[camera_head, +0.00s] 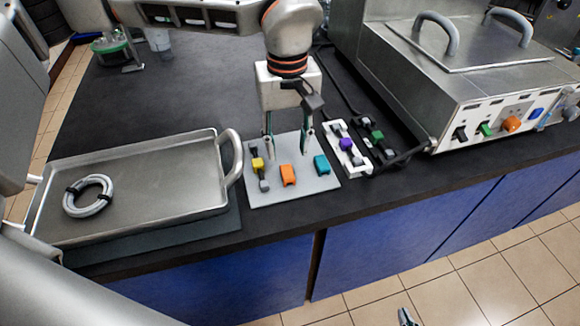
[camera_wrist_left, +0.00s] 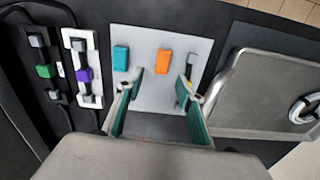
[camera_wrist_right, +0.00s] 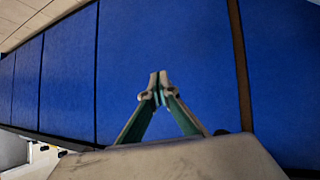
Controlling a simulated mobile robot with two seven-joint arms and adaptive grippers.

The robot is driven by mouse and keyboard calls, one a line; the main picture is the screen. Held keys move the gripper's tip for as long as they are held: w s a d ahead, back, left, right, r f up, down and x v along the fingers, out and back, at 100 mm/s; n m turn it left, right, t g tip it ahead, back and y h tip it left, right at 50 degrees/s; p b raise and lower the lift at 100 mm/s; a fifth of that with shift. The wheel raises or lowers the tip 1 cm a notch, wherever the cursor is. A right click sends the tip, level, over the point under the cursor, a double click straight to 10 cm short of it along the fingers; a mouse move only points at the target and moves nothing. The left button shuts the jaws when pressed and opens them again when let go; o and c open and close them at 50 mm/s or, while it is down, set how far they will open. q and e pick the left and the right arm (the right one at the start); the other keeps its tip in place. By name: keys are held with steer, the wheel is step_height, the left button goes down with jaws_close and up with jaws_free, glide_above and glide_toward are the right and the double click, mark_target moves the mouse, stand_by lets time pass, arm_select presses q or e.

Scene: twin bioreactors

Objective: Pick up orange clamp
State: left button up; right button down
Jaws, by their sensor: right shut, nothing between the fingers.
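The orange clamp (camera_head: 288,175) lies on the light grey plate (camera_head: 270,194), between a yellow clamp (camera_head: 257,165) and a teal clamp (camera_head: 321,164). My left gripper (camera_head: 288,149) is open and empty, pointing down just behind the orange clamp and apart from it. In the left wrist view the orange clamp (camera_wrist_left: 165,62) shows beyond and between the open fingertips of the left gripper (camera_wrist_left: 161,90). The yellow clamp is mostly hidden there by a finger. My right gripper (camera_wrist_right: 154,92) is shut and empty, low in front of the blue cabinet; its tip shows at the head view's bottom edge (camera_head: 405,316).
A metal tray (camera_head: 150,146) with a coiled grey hose (camera_head: 89,196) stands left of the plate. White and black holders with a purple clamp (camera_head: 347,144) and a green clamp (camera_head: 377,135) stand to the right, beside a steel unit (camera_head: 440,80). The dark counter behind is mostly clear.

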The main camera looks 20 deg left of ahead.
mark_target(287, 170)
arm_select(q)
steer(key=f, duration=0.6)
steer(key=shift+s+f, duration=0.15)
steer(key=shift+s, duration=0.15)
steer(key=c, duration=0.9)
